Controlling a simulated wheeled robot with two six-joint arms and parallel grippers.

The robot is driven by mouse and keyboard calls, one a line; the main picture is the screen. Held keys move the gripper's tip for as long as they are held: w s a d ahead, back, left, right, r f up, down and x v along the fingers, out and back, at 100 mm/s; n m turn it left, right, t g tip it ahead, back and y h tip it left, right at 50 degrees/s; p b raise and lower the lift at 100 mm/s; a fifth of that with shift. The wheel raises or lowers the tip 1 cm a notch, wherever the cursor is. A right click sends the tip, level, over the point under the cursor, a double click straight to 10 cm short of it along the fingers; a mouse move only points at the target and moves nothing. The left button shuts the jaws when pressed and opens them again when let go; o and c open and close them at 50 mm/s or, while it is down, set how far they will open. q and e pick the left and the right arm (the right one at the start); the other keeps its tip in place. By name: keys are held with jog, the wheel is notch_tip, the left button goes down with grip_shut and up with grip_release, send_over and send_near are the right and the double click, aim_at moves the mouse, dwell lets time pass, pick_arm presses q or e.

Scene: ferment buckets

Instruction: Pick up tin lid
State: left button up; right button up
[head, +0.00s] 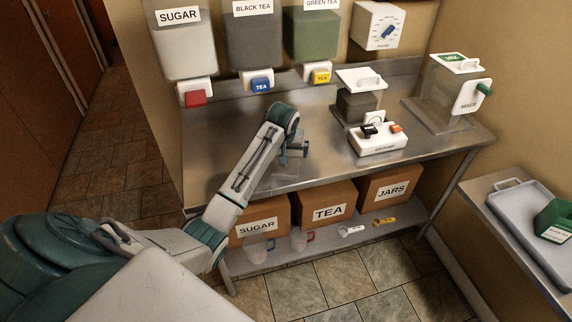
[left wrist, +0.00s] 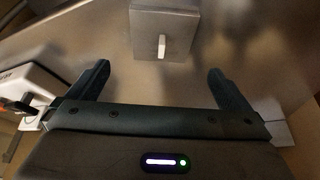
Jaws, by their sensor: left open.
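The tin lid (left wrist: 178,47) is a flat grey square plate with a small white upright handle (left wrist: 162,46). In the left wrist view it lies at the top middle on the steel bench, ahead of the fingers. My left gripper (left wrist: 160,80) is open and empty, its two dark fingers spread apart with the lid beyond them. In the head view my left gripper (head: 297,149) is low over the bench, left of the white switch box. There the lid is hard to make out beside my arm. My right gripper is not in view.
A white box (head: 379,142) with black and orange switches stands right of the gripper on the steel bench (head: 325,165). Behind it is a dark container (head: 352,106). Dispensers line the wall. Cardboard boxes (head: 329,203) sit on the shelf below. A tray (head: 503,205) is far right.

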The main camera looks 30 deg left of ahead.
aim_at(286, 168)
pick_arm(q)
jog(key=x, duration=0.2)
jog(key=shift+w+a+f, duration=0.1)
jog(key=shift+a+f, duration=0.05)
jog(key=shift+f, duration=0.25)
jog(key=shift+w+a+f+p, duration=0.1)
jog(key=shift+w+f+p, duration=0.1)
jog(key=shift+f+p, duration=0.5)
jog(key=p+x, duration=0.1)
jog(key=x, duration=0.2)
jog(key=shift+r+p, duration=0.1)
jog(key=shift+p, duration=0.2)
jog(key=shift+w+a+f, duration=0.1)
jog(key=shift+w+f, duration=0.1)
jog(key=shift+f, duration=0.25)
jog(key=c, duration=0.9)
